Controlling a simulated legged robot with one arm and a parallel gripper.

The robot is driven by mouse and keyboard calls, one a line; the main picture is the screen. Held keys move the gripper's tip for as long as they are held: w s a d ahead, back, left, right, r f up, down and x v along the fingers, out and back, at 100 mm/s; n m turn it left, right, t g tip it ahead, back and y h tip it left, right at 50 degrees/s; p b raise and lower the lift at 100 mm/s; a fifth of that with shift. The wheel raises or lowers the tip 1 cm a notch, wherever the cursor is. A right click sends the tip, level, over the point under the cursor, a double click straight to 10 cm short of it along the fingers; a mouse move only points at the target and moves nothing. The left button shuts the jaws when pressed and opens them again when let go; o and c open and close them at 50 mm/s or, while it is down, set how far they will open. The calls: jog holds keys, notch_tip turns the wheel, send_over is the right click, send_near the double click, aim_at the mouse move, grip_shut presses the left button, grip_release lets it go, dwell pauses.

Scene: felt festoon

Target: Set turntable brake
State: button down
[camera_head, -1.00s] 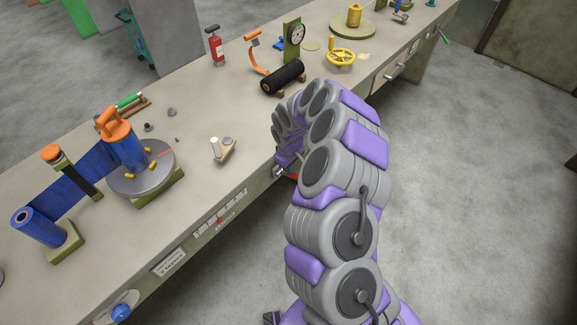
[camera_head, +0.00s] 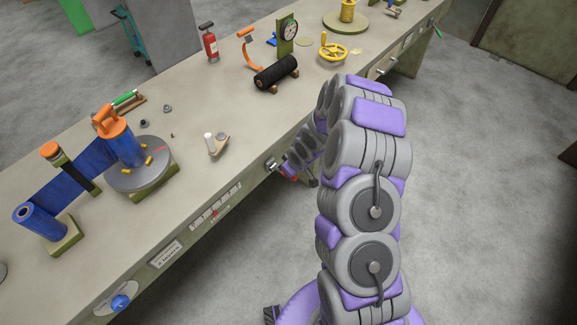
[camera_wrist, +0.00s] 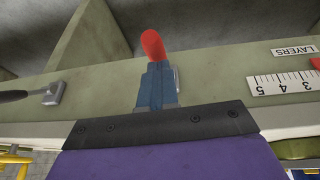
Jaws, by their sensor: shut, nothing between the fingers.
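The turntable (camera_head: 124,181) is a grey disc with a red mark on the left part of the bench. A blue roll with an orange handle (camera_head: 106,120) stands on it, and a blue felt band runs left to another roll (camera_head: 41,224). A red-tipped lever (camera_wrist: 153,45) is at the bench front in the wrist view; red also shows below the bench edge in the head view. I cannot tell for sure that it is the brake. My gripper (camera_wrist: 157,82) is shut and empty, with its blue-grey fingers in line with the red tip. Contact is unclear.
The wrist view shows a numbered scale (camera_wrist: 284,85), a LAYERS label (camera_wrist: 295,50) and a grey bracket with a dark bar (camera_wrist: 48,95). On the bench are a black roller (camera_head: 276,73), yellow handwheel (camera_head: 332,47) and small extinguisher (camera_head: 210,44). The floor at right is clear.

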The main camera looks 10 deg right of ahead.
aim_at(292, 179)
jog(key=f, duration=0.1)
jog(key=s+t+y, duration=0.1)
jog(key=f+t, duration=0.1)
jog(key=shift+s+d+f+b, duration=0.25)
jog(key=shift+f+b, duration=0.1)
jog(key=shift+b, duration=0.05)
notch_tip(292, 179, down, 7)
jog(key=t+y, duration=0.4)
jog(key=t, duration=0.2)
jog(key=shift+s+d+f+t+y+b, duration=0.2)
jog(key=shift+d+t+y+b, duration=0.1)
jog(key=shift+y+b, duration=0.1)
jog(key=shift+r, duration=0.1)
